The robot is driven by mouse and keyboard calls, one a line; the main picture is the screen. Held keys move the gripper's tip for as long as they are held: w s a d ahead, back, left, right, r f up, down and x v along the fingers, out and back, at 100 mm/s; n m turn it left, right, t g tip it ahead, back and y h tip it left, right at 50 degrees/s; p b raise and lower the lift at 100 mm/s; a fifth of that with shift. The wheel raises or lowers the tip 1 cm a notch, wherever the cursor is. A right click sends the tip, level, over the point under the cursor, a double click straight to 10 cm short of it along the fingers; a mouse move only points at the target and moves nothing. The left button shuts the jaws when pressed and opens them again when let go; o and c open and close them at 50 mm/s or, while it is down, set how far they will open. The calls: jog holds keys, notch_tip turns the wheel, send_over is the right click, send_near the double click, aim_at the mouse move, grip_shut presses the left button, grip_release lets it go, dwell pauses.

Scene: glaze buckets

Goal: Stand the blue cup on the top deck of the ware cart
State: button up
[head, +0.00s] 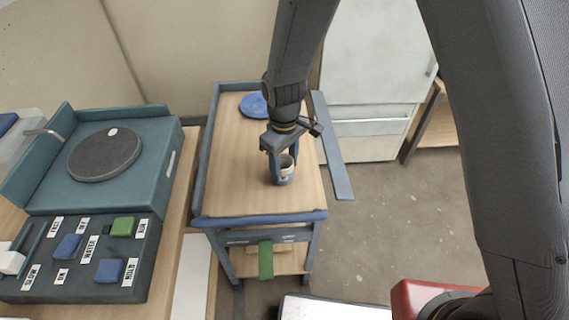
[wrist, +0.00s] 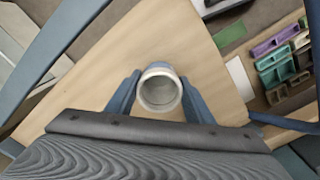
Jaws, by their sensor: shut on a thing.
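The cup (head: 286,172), pale with blue on its lower part, is upright between my gripper's (head: 282,162) fingers, over the wooden top deck (head: 232,172) of the ware cart. In the wrist view the cup (wrist: 160,88) shows its round pale rim and empty grey inside, with one blue finger of my gripper (wrist: 160,97) on each side. My gripper is shut on it. The cup's base is at or close above the deck; I cannot tell whether it touches. The deck around it is bare.
A blue plate (head: 252,105) lies at the deck's far end, partly behind my arm. Blue rails edge the deck, and a blue-grey strip (head: 330,150) runs along its right. A potter's wheel (head: 105,154) and labelled panel stand left. A pale cabinet (head: 372,75) stands behind.

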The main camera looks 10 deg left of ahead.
jog(key=shift+f, duration=0.25)
jog(key=o, duration=1.4)
jog(key=shift+r, duration=0.1)
notch_tip(320, 180, up, 12)
jog(key=b, duration=0.3)
jog(key=s+d+m, duration=0.3)
jog(key=d+m, duration=0.1)
jog(key=d, duration=0.5)
jog(key=s+d+m, duration=0.3)
jog(key=d+m, duration=0.1)
jog(key=d, duration=0.6)
jog(key=s+d+m, duration=0.3)
jog(key=d, duration=0.6)
jog(key=shift+s+d+r+m+t, duration=0.1)
jog(key=shift+d+r+m+t, duration=0.05)
jog(key=shift+r+m+t, duration=0.2)
